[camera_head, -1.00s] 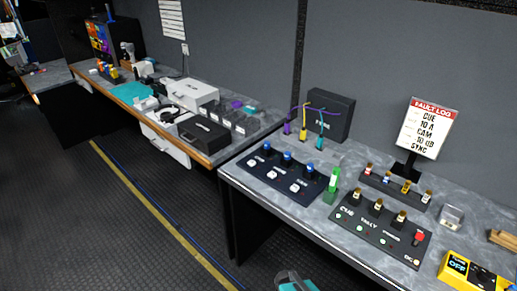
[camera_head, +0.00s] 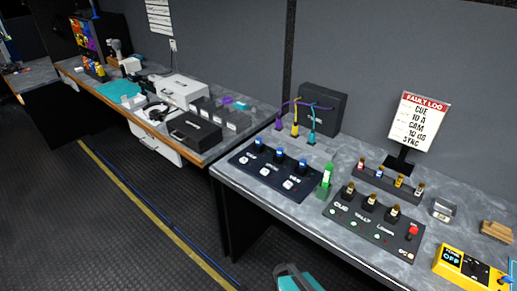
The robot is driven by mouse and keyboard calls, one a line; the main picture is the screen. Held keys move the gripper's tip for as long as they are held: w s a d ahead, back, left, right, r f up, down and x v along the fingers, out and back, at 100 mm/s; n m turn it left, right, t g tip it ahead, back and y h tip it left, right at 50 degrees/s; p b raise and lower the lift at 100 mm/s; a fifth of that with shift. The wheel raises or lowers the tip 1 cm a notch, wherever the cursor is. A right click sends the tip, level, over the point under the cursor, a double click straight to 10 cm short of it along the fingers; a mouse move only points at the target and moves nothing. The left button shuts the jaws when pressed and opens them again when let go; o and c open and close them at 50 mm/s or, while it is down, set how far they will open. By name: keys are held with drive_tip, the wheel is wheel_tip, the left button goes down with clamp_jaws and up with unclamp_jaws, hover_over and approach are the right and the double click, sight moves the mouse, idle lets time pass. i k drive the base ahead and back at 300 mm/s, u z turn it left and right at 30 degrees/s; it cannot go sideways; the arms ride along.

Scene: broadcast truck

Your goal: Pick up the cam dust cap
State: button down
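I cannot tell for sure which piece is the cam dust cap. Small dark-bodied pieces with coloured bands stand in a row on a narrow black rack (camera_head: 385,185) on the right bench. Larger brown-topped pieces stand on the black cue and tally panel (camera_head: 375,228) in front of it. Blue-topped pieces stand on another black panel (camera_head: 270,174) to the left. The lettering on these is too small to read surely. A grey and teal part, likely of my arm, shows at the bottom edge; my gripper's fingertips are not visible.
A green upright piece (camera_head: 326,180) stands between the panels. A fault log sign (camera_head: 418,122), a clear block (camera_head: 443,210), a wooden block (camera_head: 496,231) and a yellow device (camera_head: 470,267) are on the right bench. Another bench holds cases (camera_head: 194,129). The floor at left is clear.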

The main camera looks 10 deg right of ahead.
sight(257, 140)
drive_tip(key=k, duration=1.35)
drive_tip(key=u, duration=0.25)
drive_tip(key=i, duration=1)
drive_tip(key=u, duration=1.1)
drive_tip(key=i, duration=0.85)
drive_tip(key=u, duration=0.45)
